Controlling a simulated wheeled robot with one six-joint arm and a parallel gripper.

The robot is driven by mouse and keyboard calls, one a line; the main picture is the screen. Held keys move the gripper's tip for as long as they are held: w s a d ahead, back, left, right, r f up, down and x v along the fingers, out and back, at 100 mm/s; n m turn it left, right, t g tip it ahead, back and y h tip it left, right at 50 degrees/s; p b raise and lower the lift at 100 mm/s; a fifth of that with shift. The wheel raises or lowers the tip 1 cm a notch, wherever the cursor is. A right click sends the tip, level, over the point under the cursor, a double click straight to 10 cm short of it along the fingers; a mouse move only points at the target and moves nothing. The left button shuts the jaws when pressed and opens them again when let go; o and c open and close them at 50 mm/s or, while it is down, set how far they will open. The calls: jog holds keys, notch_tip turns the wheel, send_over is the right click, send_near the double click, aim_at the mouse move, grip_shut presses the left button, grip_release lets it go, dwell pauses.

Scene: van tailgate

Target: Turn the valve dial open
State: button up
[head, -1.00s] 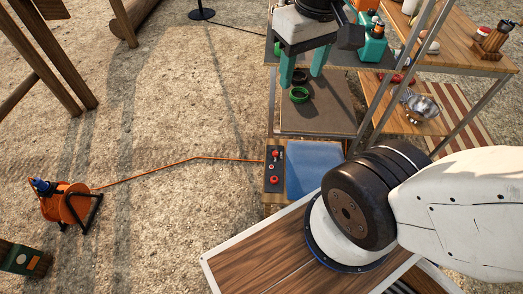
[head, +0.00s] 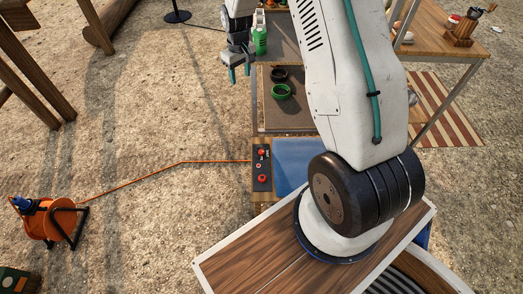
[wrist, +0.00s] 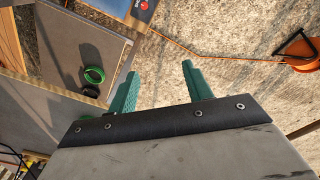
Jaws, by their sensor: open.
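A narrow black panel (head: 261,167) sits on the low wooden ledge in the head view. It carries a red knob (head: 262,178) at its near end and a smaller red control (head: 261,153) at its far end. Which of them is the valve dial, and how it is set, is too small to tell. A red part also shows at the top edge of the wrist view (wrist: 141,5). My gripper (head: 240,74) is open and empty, left of the shelf unit and well beyond the panel. Its green fingers (wrist: 160,76) stand apart in the wrist view, touching nothing.
A blue pad (head: 294,163) lies beside the panel. An orange cable reel (head: 48,222) sends a cord to the panel. The ground at left is mostly free.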

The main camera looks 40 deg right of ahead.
notch_tip(320, 180, down, 11)
jog(key=w+d, duration=0.2)
jog(key=d, duration=0.1)
send_over(261, 151)
jog(key=shift+n+g, duration=0.3)
jog(key=shift+n, duration=0.1)
notch_tip(261, 151, down, 29)
jog(key=shift+s+f, duration=0.1)
jog(key=shift+s, duration=0.05)
notch_tip(261, 151, down, 6)
jog(key=shift+f, duration=0.75)
jog(key=c, duration=1)
